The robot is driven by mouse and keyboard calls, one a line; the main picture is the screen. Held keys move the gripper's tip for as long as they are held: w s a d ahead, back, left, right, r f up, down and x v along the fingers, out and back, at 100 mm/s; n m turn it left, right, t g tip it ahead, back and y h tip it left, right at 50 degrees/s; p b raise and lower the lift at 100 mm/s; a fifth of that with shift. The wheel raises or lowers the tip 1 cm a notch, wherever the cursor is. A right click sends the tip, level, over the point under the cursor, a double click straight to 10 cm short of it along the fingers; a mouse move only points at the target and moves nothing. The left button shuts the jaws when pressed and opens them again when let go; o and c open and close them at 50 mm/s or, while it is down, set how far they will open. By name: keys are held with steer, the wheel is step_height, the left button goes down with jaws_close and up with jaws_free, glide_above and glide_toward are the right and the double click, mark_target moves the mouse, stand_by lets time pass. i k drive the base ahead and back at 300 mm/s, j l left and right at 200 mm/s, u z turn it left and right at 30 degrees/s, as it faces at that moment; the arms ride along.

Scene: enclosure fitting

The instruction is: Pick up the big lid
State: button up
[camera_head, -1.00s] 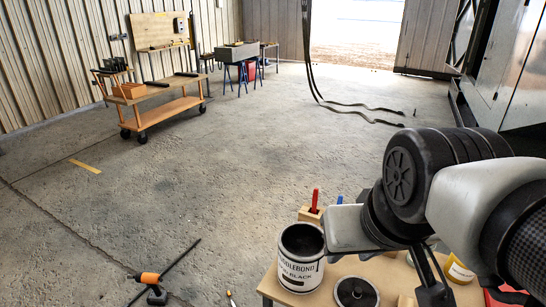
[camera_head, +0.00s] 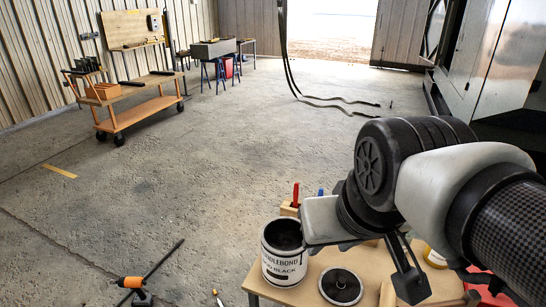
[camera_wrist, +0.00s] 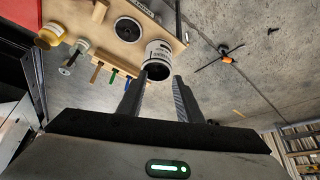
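The big lid (camera_head: 340,287) is a round black disc with a raised centre and a light rim. It lies flat on the wooden workbench (camera_head: 318,268), to the right of the white can (camera_head: 284,262) labelled black. In the wrist view the lid (camera_wrist: 128,29) shows beyond my fingers, to the upper left of the can (camera_wrist: 158,50). My gripper (camera_wrist: 158,80) is open, with its two fingers apart and nothing between them. In the head view my gripper is above the bench, right of the lid, and partly hidden by my arm.
A yellow jar (camera_wrist: 48,36), a small white pot (camera_wrist: 75,54) and a rack of coloured-handled tools (camera_wrist: 113,67) share the bench. A wooden cart (camera_head: 130,100) stands far left. The middle floor is clear.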

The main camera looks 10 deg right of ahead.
mark_target(340, 286)
steer(key=i+j+z, duration=0.1)
steer(key=z, duration=0.25)
steer(key=i+j+z, duration=0.1)
steer(key=z, duration=0.2)
steer(key=i+j+z, duration=0.15)
steer(key=z, duration=0.2)
